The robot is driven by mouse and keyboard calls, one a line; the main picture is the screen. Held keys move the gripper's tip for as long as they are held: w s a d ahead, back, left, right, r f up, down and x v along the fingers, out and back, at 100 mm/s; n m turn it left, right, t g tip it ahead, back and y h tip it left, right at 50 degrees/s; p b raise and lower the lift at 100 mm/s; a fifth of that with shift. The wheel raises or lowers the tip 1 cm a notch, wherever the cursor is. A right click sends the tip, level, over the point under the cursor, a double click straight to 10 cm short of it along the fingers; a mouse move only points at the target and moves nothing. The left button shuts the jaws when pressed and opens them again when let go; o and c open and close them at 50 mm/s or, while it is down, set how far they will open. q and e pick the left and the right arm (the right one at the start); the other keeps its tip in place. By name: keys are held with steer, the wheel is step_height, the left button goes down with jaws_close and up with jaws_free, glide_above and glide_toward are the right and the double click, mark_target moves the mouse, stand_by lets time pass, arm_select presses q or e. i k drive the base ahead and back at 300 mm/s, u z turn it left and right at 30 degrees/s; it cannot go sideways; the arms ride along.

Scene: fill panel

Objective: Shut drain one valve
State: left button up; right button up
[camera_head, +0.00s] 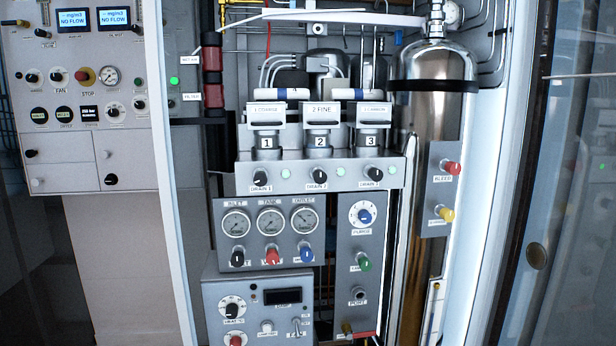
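The drain 1 valve (260,177) is a small black knob above a "DRAIN 1" label. It sits at the left end of a light grey panel strip (245,180), below the filter housing marked 1 (267,142). Its pointer is too small to tell its exact setting. A green lamp (286,174) is lit just right of it. Similar black knobs for drain 2 (320,175) and drain 3 (374,174) sit farther right on the same strip. Neither of my grippers is in view, and nothing covers the drain knobs.
A gauge panel (225,205) with inlet, tank and outlet knobs is just below. A tall metal cylinder (430,130) and the bleed panel (437,220) stand right. The white cabinet edge (170,150) is left. Space before the drain strip looks clear.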

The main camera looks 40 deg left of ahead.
mark_target(260, 179)
steer(key=u, duration=0.7)
steer(key=k, duration=0.15)
steer(key=z, duration=1.05)
steer(key=i, duration=0.3)
steer(key=u, duration=1.95)
steer(key=k, duration=0.5)
steer(key=u, duration=1.4)
steer(key=i, duration=0.95)
steer(key=z, duration=1)
